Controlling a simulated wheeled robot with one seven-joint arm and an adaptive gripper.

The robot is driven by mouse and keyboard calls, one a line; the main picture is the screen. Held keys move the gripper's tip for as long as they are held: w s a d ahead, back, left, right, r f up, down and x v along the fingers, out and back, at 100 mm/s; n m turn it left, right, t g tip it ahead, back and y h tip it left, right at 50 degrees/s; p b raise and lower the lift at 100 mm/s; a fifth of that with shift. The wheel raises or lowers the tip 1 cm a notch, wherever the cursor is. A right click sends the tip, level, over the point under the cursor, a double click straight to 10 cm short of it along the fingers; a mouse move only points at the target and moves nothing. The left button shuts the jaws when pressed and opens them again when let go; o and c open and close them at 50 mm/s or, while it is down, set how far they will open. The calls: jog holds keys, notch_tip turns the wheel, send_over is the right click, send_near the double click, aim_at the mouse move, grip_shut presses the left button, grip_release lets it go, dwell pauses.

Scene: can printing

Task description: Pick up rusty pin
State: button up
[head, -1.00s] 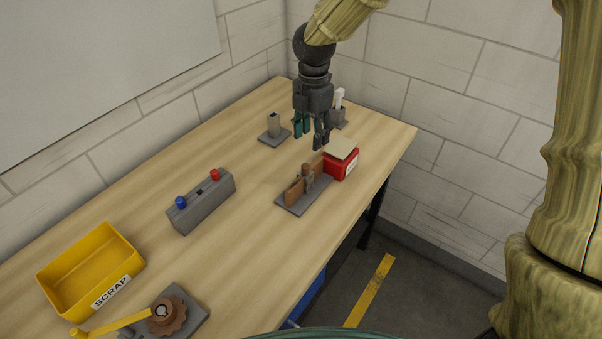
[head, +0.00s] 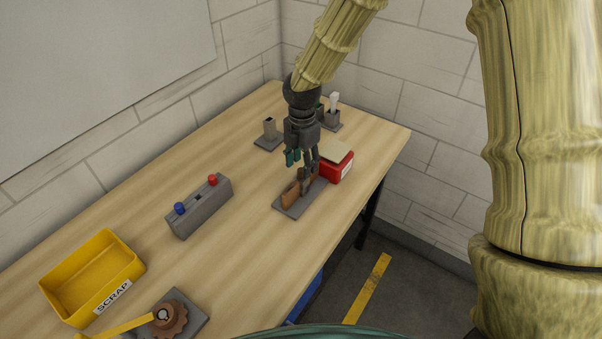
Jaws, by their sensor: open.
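A small grey stand (head: 293,211) lies near the right edge of the table and carries brown, rust-coloured parts (head: 290,195). Which of these is the rusty pin I cannot tell for sure; the far part of the stand is partly hidden by my fingers. My gripper (head: 301,163) is open and points down, just above the far part of the stand. Its teal finger is on the left and its dark fingers are on the right. Whether a finger touches anything is too small to tell.
A red box (head: 338,170) with a tan top stands close behind the stand. A grey block (head: 200,210) with blue and red knobs, a yellow SCRAP bin (head: 92,275) and a brown gear fixture (head: 172,318) are left and nearer. A grey post (head: 269,128) stands behind.

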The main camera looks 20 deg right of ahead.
jog(key=shift+f+p, duration=0.35)
jog(key=shift+f, duration=0.95)
grip_shut()
